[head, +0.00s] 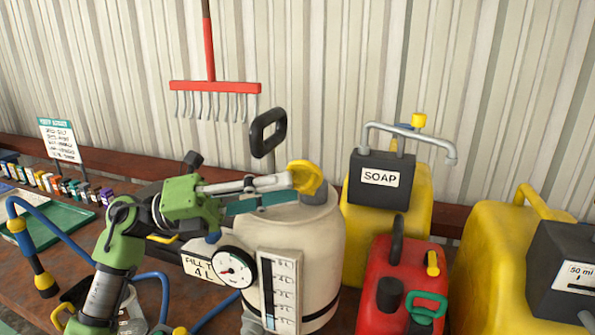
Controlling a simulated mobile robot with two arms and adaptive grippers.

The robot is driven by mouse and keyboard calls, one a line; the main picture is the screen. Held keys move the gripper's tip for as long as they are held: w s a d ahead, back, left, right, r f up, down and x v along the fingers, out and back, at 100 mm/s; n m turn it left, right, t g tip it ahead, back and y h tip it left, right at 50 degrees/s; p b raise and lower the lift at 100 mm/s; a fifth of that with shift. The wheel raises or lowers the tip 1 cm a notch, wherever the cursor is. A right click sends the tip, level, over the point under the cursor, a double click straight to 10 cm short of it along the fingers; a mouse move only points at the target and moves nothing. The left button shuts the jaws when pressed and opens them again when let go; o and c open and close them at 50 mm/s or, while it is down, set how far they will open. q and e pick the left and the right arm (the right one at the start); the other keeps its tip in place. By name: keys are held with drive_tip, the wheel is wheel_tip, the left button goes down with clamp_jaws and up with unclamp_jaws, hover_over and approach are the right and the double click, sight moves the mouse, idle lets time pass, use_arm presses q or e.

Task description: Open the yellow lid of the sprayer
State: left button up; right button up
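The sprayer (325,238) is a cream tank in the middle of the head view, with a round gauge, a level scale and a black loop handle (268,132). Its yellow lid (306,176) is at the top right of the tank. The lid looks tilted up beside a grey neck (315,197). My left gripper (288,188) reaches in from the left across the tank top, its fingertips at the lid's left side. They seem to touch it, but I cannot tell whether they grip it or how far apart they are. My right gripper is not in view.
A black box marked SOAP (381,178) with a grey pipe sits by a yellow container behind right. A red can (400,277) stands right of the sprayer, with a yellow container (500,240) farther right. A blue hose (60,235) and green tray (60,222) are left.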

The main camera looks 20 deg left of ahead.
sight(296, 187)
use_arm(q)
drive_tip(key=shift+w+d+r+p, duration=0.1)
drive_tip(key=shift+d+r+p, duration=0.15)
drive_tip(key=shift+d, duration=0.3)
drive_tip(key=shift+w+d+r+p, duration=0.15)
drive_tip(key=shift+d+r, duration=0.1)
drive_tip(key=shift+d, duration=0.3)
drive_tip(key=shift+w+d, duration=0.1)
drive_tip(key=shift+d, duration=0.3)
drive_tip(key=shift+f, duration=0.1)
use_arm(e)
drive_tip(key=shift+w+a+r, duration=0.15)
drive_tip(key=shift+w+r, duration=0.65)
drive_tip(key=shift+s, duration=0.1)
